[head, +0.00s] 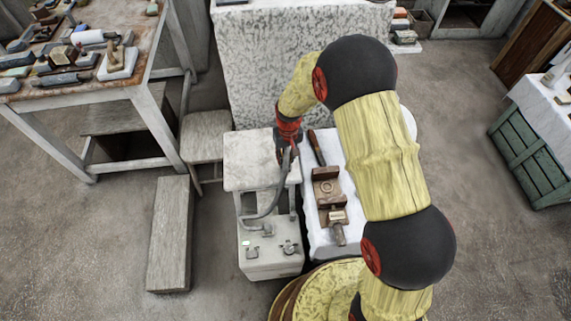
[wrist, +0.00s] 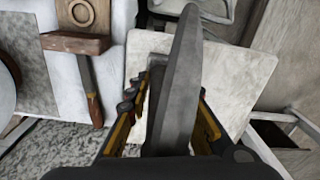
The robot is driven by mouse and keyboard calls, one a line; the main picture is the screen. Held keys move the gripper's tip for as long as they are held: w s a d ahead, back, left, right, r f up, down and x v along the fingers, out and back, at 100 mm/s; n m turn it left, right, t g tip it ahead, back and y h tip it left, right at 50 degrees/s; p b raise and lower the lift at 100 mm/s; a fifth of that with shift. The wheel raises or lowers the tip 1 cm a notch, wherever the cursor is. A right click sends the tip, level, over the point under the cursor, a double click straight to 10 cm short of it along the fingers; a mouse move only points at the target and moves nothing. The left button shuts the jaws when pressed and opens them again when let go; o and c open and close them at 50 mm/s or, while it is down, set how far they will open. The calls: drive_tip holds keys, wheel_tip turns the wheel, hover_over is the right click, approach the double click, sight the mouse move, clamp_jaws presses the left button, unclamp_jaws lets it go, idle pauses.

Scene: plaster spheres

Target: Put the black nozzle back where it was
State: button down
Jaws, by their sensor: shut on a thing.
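My gripper (head: 287,155) is above the small white-topped stand (head: 246,150), near its right side. In the wrist view my gripper (wrist: 170,98) has a finger on each side of a dark piece, which I take to be the black nozzle (wrist: 154,88); it is shut on it. A grey hose (wrist: 182,75) passes in front and hides much of the nozzle. In the head view the grey hose (head: 272,205) curves from my gripper down to a light grey box-shaped machine (head: 270,262). Whether the nozzle touches the stand top, I cannot tell.
To the right, a white-covered table (head: 318,238) bears a wooden block tool (head: 326,192), a mallet and a red-handled tool. A large speckled stone block (head: 290,60) stands behind. A stool (head: 205,135) and low bench (head: 169,235) are at left. The stand top's left part is clear.

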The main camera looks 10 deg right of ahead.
drive_tip(key=shift+w+a+f+b, duration=0.15)
drive_tip(key=shift+f+b, duration=0.6)
drive_tip(key=shift+f, duration=0.9)
drive_tip(key=shift+f, duration=0.15)
drive_tip(key=c, duration=1.6)
unclamp_jaws()
drive_tip(key=shift+o, duration=0.2)
drive_tip(key=r+p, duration=0.1)
drive_tip(key=r, duration=0.3)
drive_tip(key=r+p, duration=0.1)
drive_tip(key=r, duration=0.3)
drive_tip(key=r+p, duration=0.2)
drive_tip(key=r, duration=0.2)
drive_tip(key=shift+s+d+r, duration=0.2)
drive_tip(key=shift+d, duration=0.05)
